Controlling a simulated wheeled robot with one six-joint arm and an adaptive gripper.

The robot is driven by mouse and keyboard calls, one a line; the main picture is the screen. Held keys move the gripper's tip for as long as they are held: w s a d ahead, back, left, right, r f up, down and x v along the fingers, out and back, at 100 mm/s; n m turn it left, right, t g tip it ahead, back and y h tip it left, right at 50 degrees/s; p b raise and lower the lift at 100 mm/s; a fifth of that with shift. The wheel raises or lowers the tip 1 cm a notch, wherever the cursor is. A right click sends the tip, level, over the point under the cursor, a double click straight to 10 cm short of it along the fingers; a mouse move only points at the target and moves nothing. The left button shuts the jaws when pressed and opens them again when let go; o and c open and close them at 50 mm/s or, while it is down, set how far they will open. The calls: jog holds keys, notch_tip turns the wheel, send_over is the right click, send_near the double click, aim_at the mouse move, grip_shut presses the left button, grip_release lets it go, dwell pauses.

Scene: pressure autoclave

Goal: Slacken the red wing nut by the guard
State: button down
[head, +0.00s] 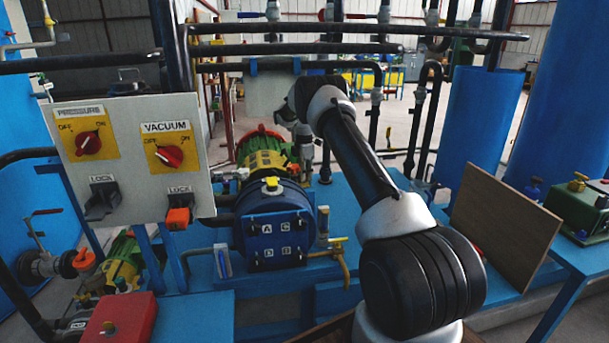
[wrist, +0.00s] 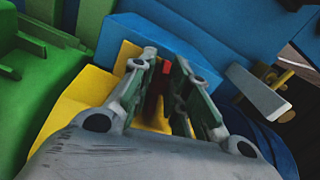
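My gripper (wrist: 164,62) points down at yellow and blue machine parts in the wrist view, its two fingers close together. A small red piece (wrist: 166,68), which looks like the red wing nut, shows in the narrow gap between the fingertips. The fingers cover most of it, and I cannot tell whether they touch it. In the head view my gripper (head: 303,150) is small and partly hidden behind my arm, beside the yellow and green machine (head: 262,160) behind the blue drum (head: 272,215). I cannot make out the wing nut there or identify the guard for certain.
A grey lever (wrist: 258,92) sticks out right of my gripper, and a green body (wrist: 45,75) lies to its left. A switch panel (head: 130,150) stands at left in the head view. Dark pipes (head: 300,49) cross above. A brown board (head: 500,225) leans at right.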

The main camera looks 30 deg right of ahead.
jog(key=shift+n, duration=0.7)
jog(key=c, duration=1.4)
grip_release()
jog(key=shift+o, duration=0.2)
jog(key=shift+r, duration=0.1)
notch_tip(320, 180, up, 8)
jog(key=shift+f, duration=0.1)
